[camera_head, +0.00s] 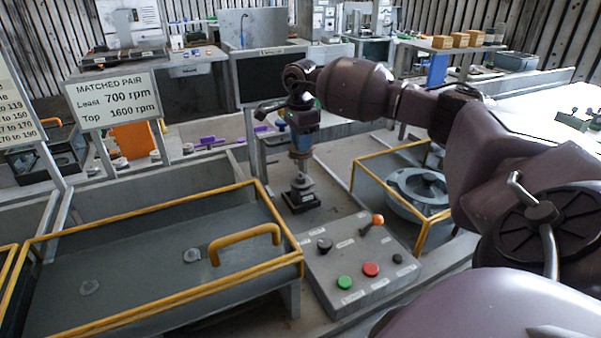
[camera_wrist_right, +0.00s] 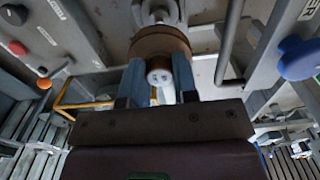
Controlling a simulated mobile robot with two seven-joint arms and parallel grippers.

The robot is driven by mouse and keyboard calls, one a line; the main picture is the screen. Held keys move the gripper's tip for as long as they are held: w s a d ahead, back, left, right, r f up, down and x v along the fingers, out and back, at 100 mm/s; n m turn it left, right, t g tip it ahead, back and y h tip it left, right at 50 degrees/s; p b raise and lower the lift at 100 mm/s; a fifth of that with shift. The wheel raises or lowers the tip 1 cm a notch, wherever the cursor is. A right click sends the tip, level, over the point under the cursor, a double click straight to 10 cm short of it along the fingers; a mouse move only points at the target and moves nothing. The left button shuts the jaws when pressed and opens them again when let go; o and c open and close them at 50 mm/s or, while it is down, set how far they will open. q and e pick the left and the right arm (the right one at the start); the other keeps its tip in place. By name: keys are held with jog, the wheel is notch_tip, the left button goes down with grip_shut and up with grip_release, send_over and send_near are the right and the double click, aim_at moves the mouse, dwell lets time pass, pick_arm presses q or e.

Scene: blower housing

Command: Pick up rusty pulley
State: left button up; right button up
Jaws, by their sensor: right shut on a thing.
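The rusty pulley is a brown round piece (camera_wrist_right: 160,42) at the fingertips in the right wrist view. In the head view it is a small brown band (camera_head: 300,153) just under my right gripper (camera_head: 302,142). In the right wrist view the two blue-grey fingers of my right gripper (camera_wrist_right: 158,82) stand on either side of a pale hub in the pulley's middle, shut on the pulley. A grey metal stand (camera_head: 301,184) with a dark square base is directly below. Whether the pulley touches it I cannot tell. My left gripper is not in view.
A control panel (camera_head: 352,282) with green and red buttons and an orange-knobbed lever is in front of the stand. A yellow-framed guard (camera_head: 150,300) lies left; a yellow-edged enclosure (camera_head: 372,192) with a grey round housing (camera_head: 402,201) is right. A sign (camera_head: 112,98) stands at the left.

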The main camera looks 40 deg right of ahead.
jog(key=shift+s+a+r+p, duration=0.2)
jog(key=shift+s+p, duration=0.05)
jog(key=shift+p, duration=0.1)
jog(key=shift+s+a+r+p, duration=0.2)
jog(key=shift+s+a+p, duration=0.25)
jog(key=shift+s+p, duration=0.1)
jog(key=s+a+r+p, duration=0.1)
jog(key=s+a+p, duration=0.2)
jog(key=s+a, duration=0.1)
jog(key=shift+s+a, duration=0.25)
jog(key=shift+s, duration=0.4)
